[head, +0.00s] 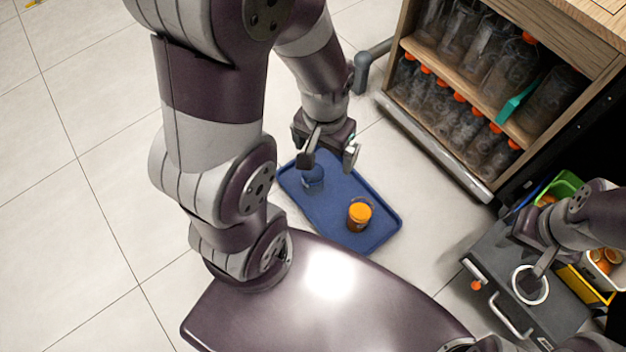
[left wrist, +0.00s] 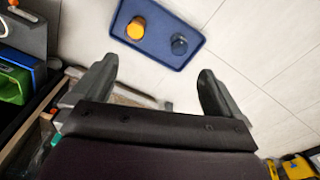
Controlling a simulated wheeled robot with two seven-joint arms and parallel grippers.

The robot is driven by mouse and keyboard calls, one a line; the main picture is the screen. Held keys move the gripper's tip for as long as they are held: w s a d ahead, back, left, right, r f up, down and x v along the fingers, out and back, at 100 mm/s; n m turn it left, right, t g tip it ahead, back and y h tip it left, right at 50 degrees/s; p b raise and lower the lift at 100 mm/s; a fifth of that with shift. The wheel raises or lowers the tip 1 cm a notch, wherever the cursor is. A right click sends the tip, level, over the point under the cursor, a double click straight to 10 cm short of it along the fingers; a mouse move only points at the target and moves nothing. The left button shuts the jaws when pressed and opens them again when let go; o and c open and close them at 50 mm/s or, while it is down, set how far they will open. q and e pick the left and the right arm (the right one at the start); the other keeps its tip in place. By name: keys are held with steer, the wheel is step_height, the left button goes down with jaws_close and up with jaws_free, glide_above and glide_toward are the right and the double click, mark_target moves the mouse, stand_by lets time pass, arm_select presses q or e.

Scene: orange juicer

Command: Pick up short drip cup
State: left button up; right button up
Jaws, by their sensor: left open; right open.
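A small clear cup (head: 313,181), looking blue against the tray, stands on the blue tray (head: 373,236) at its far-left part; it also shows in the left wrist view (left wrist: 179,45). It may be the short drip cup. An orange-lidded jar (head: 359,214) stands on the tray beside it. My left gripper (head: 330,158) is open and empty, above the tray's far end. In the left wrist view its open fingers (left wrist: 157,70) have only floor between them, with the tray beyond. My right gripper (head: 538,268) is open at a white-rimmed round cup or opening (head: 530,285); one finger overlaps the rim, and contact is unclear.
A wooden cabinet (head: 480,75) with several clear, orange-capped bottles stands at the upper right. A dark grey unit (head: 500,262) with a handle is at the lower right. Green (head: 562,184) and yellow bins with oranges lie near my right arm. Tiled floor is clear left.

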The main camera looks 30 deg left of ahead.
arm_select(q)
steer(key=w+a+f+g, duration=0.2)
steer(key=a+f, duration=0.1)
steer(key=f, duration=0.7)
steer(key=m+t+b, duration=0.2)
steer(key=m+b, duration=0.9)
steer(key=m, duration=1.1)
glide_above(313, 177)
steer(key=s+d, duration=0.2)
steer(key=s, duration=0.1)
step_height(313, 177, down, 35)
steer(key=shift+w+a+f, duration=0.1)
steer(key=shift+w+a, duration=0.05)
steer(key=shift+r, duration=0.3)
steer(key=c, duration=1)
